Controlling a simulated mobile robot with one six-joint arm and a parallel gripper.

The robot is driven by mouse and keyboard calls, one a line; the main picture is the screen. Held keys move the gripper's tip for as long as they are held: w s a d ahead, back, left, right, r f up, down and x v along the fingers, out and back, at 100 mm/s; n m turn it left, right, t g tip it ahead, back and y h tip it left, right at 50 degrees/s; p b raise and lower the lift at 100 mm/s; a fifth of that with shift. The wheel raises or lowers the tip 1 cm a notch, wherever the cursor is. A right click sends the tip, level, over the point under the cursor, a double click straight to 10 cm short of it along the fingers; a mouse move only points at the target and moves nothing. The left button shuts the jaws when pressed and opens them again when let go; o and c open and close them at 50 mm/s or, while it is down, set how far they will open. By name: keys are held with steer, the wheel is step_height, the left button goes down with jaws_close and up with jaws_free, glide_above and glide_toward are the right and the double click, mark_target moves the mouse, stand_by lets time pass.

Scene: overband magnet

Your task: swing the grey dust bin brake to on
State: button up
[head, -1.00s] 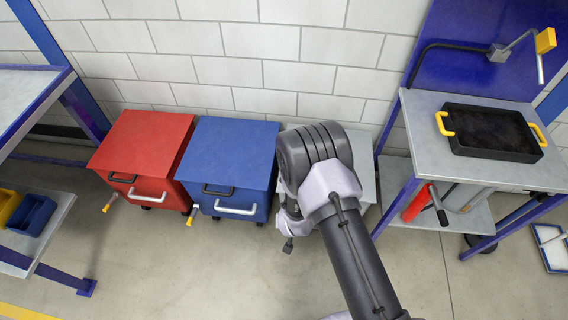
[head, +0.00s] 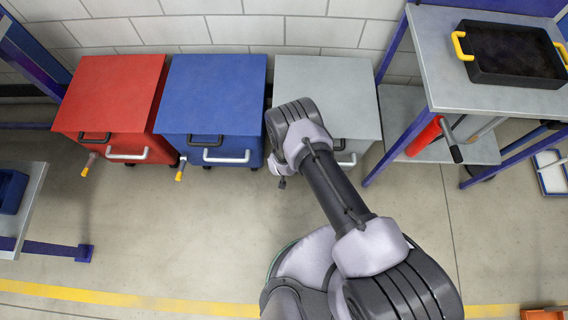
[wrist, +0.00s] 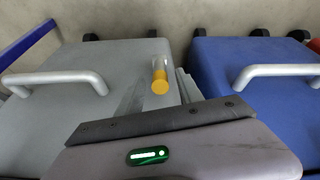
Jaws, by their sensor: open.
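The grey dust bin (head: 338,92) stands at the right of the row, its front left partly hidden by my arm. In the wrist view the grey bin (wrist: 55,115) fills the left side, with its pale handle. Its brake lever (wrist: 160,81), with a yellow tip, shows between my gripper's fingers. My gripper (wrist: 160,88) is open; I cannot tell whether a finger touches the lever. In the head view my gripper (head: 281,182) is low at the bin's front left corner, and the brake is hidden there.
The blue bin (head: 213,95) stands close on the left, with the red bin (head: 110,95) beyond it. Both have yellow-tipped brake levers. A metal bench (head: 480,70) with a black tray (head: 510,55) stands right. The floor in front is mostly clear.

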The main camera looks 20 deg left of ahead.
steer(key=shift+w+a+f, duration=0.1)
steer(key=shift+w+f, duration=0.25)
steer(key=shift+f, duration=0.25)
steer(key=shift+c, duration=0.2)
jaws_close()
stand_by(0.9)
